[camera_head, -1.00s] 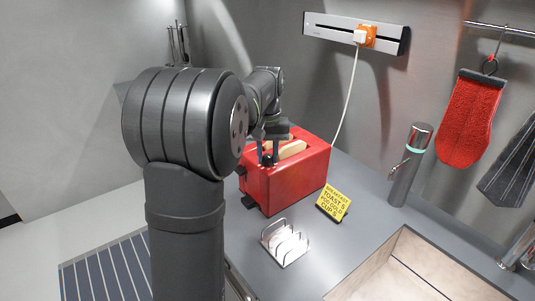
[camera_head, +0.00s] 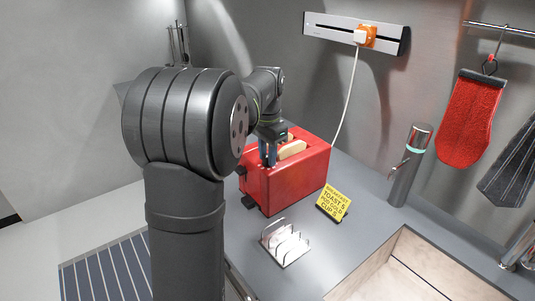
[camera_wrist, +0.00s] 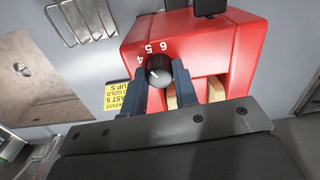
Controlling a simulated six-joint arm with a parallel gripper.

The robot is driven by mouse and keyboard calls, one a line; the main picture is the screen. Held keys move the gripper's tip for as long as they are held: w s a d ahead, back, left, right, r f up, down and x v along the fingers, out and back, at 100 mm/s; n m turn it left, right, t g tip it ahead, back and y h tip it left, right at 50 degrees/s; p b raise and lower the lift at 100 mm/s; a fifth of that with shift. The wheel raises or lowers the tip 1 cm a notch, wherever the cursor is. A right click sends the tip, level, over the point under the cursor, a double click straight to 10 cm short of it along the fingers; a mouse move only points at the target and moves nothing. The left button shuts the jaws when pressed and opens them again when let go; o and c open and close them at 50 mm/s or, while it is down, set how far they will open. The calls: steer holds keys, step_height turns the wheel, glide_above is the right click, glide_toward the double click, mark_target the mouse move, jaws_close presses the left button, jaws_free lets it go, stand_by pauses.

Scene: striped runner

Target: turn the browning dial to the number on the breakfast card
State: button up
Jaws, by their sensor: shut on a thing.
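The red toaster (camera_head: 290,185) stands on the counter with bread slices (camera_head: 291,149) in its slots. My gripper (camera_wrist: 160,88) is shut on the dial, one finger on each side. A pale pointer mark shows on the dial, but I cannot tell exactly which number it meets. In the head view my gripper (camera_head: 268,157) reaches down to the toaster top. The yellow breakfast card (camera_head: 334,201) reads "TOAST 5".
A wire toast rack (camera_head: 285,243) stands in front of the toaster. A white cord (camera_head: 347,95) runs from the wall socket behind the toaster. Counter between rack and sink is clear.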

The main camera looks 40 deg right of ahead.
mark_target(267, 155)
steer(key=shift+r+m, duration=0.1)
steer(key=shift+m, duration=0.7)
steer(key=o, duration=1)
step_height(267, 155, up, 17)
steer(key=shift+r, duration=0.15)
stand_by(0.3)
step_height(267, 155, down, 18)
steer(key=shift+r, duration=0.25)
stand_by(0.3)
